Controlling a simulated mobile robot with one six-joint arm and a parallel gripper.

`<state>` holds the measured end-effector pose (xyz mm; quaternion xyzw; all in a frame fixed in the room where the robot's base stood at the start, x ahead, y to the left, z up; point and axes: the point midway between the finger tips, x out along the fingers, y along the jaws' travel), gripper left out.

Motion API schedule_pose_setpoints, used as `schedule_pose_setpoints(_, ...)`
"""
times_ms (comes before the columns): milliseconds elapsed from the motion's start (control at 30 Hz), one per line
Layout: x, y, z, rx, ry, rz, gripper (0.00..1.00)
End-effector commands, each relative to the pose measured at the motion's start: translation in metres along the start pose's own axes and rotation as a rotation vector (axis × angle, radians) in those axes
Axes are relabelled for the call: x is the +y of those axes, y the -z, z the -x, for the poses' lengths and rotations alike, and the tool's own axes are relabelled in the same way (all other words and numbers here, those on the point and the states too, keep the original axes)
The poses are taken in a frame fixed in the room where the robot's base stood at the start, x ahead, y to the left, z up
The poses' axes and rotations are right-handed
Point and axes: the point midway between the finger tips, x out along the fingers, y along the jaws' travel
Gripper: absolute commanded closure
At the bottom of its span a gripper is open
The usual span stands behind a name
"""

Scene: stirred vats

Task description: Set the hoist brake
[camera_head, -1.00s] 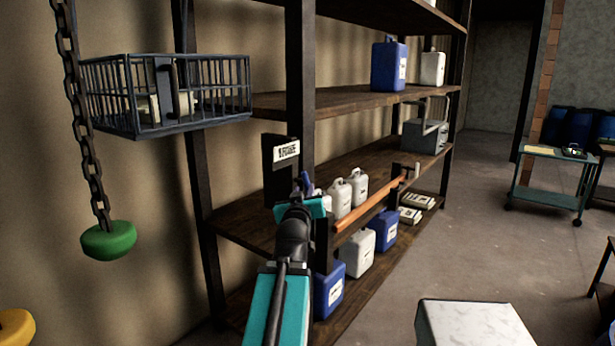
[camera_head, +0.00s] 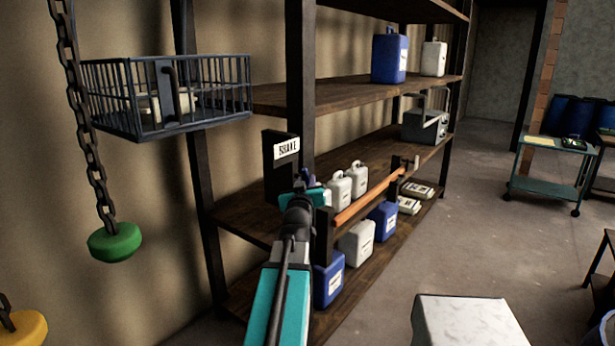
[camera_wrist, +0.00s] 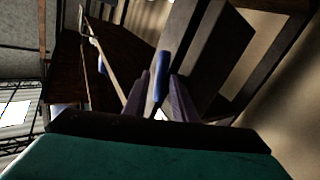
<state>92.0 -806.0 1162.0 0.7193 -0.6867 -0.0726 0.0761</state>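The brake box (camera_head: 279,180) is dark, with a white label reading BRAKE, and stands at the front post of the shelving in the head view. Its dark body also shows in the wrist view (camera_wrist: 215,50). A blue lever handle (camera_wrist: 162,70) stands out beside it. My gripper (camera_wrist: 158,88) has its two purple-grey fingers on either side of the blue handle, with a visible gap on the left; contact on the right cannot be told. In the head view my gripper (camera_head: 313,184) is at the box's lower right, mostly hidden by my wrist.
An orange bar (camera_head: 368,198) runs along the shelf's front edge. Jugs stand on the shelves. A wire basket (camera_head: 195,95) and a chain with a green end (camera_head: 115,241) hang at left. A pale block (camera_head: 468,322) is in front.

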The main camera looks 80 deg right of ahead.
Motion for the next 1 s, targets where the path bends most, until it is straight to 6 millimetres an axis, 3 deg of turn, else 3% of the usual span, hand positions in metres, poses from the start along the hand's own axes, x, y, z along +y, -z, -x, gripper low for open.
schedule_pose_setpoints(400,0.000,0.000,-0.031,-0.001,0.000,0.000,0.75)
schedule_pose_setpoints(833,0.000,0.000,-0.034,0.000,0.000,0.000,0.75)
schedule_pose_setpoints(1000,0.001,0.000,-0.034,0.000,-0.001,0.000,1.00)
